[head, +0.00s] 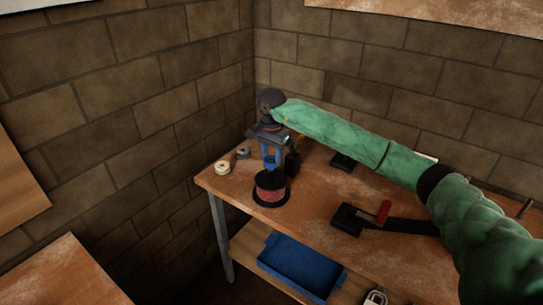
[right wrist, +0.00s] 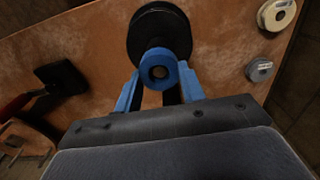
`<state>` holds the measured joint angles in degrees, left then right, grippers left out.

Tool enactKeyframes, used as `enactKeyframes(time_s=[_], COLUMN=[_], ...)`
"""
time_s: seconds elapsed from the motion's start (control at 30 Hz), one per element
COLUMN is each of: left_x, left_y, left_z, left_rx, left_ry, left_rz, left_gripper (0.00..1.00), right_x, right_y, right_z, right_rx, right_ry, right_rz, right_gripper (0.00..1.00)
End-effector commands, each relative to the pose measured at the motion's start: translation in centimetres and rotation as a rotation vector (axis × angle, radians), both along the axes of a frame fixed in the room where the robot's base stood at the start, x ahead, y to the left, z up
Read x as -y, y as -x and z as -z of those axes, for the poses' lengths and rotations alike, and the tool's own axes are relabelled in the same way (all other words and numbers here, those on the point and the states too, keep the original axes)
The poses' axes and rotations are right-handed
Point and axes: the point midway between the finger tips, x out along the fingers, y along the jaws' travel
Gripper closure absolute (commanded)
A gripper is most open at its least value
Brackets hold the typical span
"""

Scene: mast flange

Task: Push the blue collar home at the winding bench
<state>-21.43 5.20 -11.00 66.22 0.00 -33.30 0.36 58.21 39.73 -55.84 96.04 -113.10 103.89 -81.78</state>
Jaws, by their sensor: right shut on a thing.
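The blue collar (right wrist: 158,71) is a short ring with a round hole, seen nearly end-on in the right wrist view. My right gripper (head: 271,161) has blue fingers pointing down and is shut on the collar, one finger on each side. In the head view the gripper is above a black-flanged spool with a red winding (head: 270,188) on the bench. The spool's dark flange also shows in the right wrist view (right wrist: 138,37), just beyond the collar. A brownish spot shows inside the collar's hole; whether a post is in it, I cannot tell. My left gripper is out of view.
The wooden winding bench (head: 310,190) stands by a brick corner. A cream ring (head: 222,167) and a grey ring (head: 243,152) lie at its left edge. A black block with a red handle (head: 382,212) lies to the right. A blue tray (head: 300,266) sits on the lower shelf.

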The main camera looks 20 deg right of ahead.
Motion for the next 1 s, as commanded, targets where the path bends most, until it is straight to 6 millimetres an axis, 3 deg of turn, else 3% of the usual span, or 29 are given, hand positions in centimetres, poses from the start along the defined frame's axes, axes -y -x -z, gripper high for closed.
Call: enactKeyframes(time_s=[1.0], left_x=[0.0], left_y=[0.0], left_z=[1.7], left_rx=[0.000], left_ry=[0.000], left_rz=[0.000], left_gripper=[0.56], right_x=[0.0], right_y=[0.0], right_z=[2.1], right_rx=[0.000], right_ry=[0.000], right_rz=[0.000], right_gripper=[0.83])
